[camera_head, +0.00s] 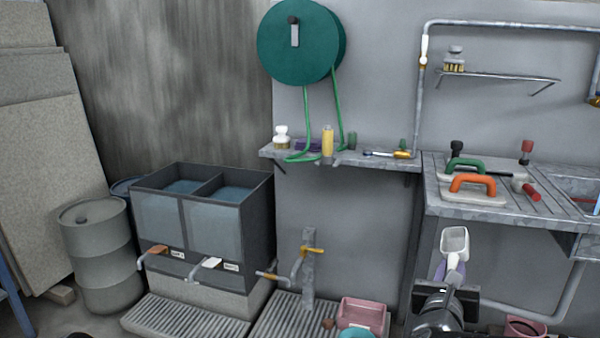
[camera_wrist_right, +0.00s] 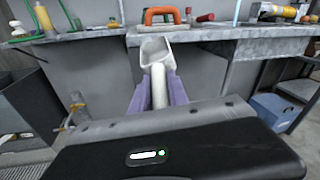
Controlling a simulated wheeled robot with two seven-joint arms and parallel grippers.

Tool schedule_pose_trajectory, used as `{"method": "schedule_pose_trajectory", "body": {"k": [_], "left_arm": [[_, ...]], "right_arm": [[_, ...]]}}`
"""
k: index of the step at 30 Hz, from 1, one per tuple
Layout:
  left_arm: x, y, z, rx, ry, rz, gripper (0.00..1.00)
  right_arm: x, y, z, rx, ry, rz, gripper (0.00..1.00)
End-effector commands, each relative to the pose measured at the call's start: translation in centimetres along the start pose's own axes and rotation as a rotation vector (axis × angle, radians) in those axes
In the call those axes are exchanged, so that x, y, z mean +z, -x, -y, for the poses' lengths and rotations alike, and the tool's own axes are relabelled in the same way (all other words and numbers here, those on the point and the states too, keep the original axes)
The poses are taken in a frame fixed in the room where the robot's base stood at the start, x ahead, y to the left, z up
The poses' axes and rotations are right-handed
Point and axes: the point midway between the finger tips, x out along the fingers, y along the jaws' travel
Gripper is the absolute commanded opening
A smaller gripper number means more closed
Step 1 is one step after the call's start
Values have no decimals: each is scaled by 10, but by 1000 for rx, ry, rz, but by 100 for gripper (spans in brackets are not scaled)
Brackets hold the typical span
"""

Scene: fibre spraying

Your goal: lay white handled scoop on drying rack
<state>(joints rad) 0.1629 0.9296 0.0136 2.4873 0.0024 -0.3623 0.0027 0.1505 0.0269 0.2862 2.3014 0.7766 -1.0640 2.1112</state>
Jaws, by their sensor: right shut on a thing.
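The white handled scoop (camera_head: 454,241) is held up in front of the sink counter, its bowl pointing up and away from me. My right gripper (camera_head: 449,270) is shut on the scoop's handle. In the right wrist view the scoop (camera_wrist_right: 155,52) stands out beyond the purple fingers of my right gripper (camera_wrist_right: 158,92), which clasp the handle from both sides. The drying rack seems to be the ribbed part of the counter (camera_head: 550,209) left of the sink; I cannot tell for sure. My left gripper is not in view.
On the counter lie an orange-handled float (camera_head: 474,183), a green-handled float (camera_head: 467,166) and a red-handled tool (camera_head: 530,192). A wall shelf (camera_head: 504,76) is above. A pink tub (camera_head: 362,313) stands low, left of my right gripper. The counter's front edge is just beyond the scoop.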

Motion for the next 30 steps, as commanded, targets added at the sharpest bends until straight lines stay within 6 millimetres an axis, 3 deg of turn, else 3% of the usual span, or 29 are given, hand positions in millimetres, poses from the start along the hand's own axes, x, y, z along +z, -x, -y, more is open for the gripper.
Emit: {"method": "schedule_pose_trajectory", "body": {"k": [1,6,14,22,30], "left_arm": [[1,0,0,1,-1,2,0],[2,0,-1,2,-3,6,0],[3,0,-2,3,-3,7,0],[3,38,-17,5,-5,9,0],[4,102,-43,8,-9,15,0]], "right_arm": [[-14,6,-22,39,7,0,0],[-45,25,-73,135,11,21,0],[-73,48,-124,235,16,42,0],[-41,44,-121,268,27,55,0],[3,38,-116,334,45,69,0]]}}
